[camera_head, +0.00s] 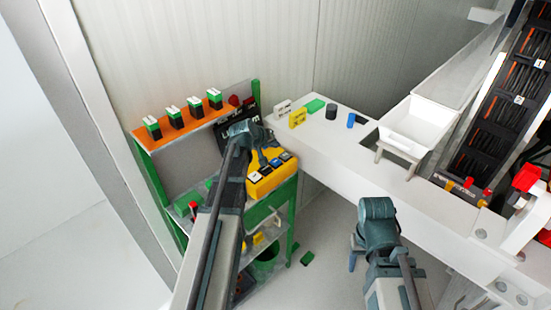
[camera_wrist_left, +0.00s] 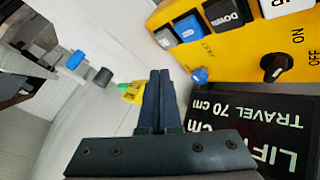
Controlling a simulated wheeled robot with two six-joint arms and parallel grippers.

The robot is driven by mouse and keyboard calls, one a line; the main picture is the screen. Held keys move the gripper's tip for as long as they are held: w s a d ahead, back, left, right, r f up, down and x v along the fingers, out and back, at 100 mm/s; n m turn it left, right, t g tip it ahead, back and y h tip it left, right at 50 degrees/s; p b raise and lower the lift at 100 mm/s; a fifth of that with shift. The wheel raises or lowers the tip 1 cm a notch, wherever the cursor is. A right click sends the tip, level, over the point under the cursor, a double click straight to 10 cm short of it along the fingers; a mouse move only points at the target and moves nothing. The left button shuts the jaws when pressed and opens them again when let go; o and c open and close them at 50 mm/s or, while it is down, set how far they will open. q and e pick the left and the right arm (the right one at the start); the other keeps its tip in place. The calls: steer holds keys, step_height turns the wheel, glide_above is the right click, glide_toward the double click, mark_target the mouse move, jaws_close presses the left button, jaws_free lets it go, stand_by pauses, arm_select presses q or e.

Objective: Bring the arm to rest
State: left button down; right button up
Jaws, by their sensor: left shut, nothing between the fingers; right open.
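My left gripper (camera_head: 263,158) is at the yellow control box (camera_head: 262,184) on the green shelf unit. In the left wrist view, its two dark fingers (camera_wrist_left: 160,75) are together with nothing between them. The yellow box (camera_wrist_left: 245,50) fills the upper right there, with a black DOWN button (camera_wrist_left: 222,15), a blue button (camera_wrist_left: 200,75) and a black ON/OFF knob (camera_wrist_left: 277,67). The fingertips appear apart from the buttons. My right gripper (camera_head: 376,258) is low in front of the white bench, open and seemingly empty; its fingers are partly hidden by my arm.
A black lift sign (camera_wrist_left: 250,130) is close right of the left fingers. The orange shelf (camera_head: 185,130) holds several green-and-white blocks. The white bench (camera_head: 345,150) carries small parts and a white bin (camera_head: 418,122).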

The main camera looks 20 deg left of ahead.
arm_select(q)
steer(key=shift+f, duration=0.1)
steer(key=s+d+f+m+g, duration=0.25)
steer(key=s+d, duration=0.35)
steer(key=d, duration=0.3)
steer(key=s+d+f+m+g, duration=0.25)
steer(key=s+d, duration=0.35)
steer(key=d, duration=0.3)
steer(key=s+d+m+g+y, duration=0.1)
steer(key=s+d, duration=0.3)
steer(key=s, duration=0.5)
steer(key=s+d+f+m+g+y, duration=0.1)
steer(key=s+d+m+g+y, duration=0.1)
steer(key=s, duration=0.7)
steer(key=d+m+g, duration=0.1)
steer(key=d+m, duration=0.1)
steer(key=shift+s+f+m, duration=0.2)
steer(key=shift+f+m, duration=0.05)
steer(key=shift+m, duration=0.05)
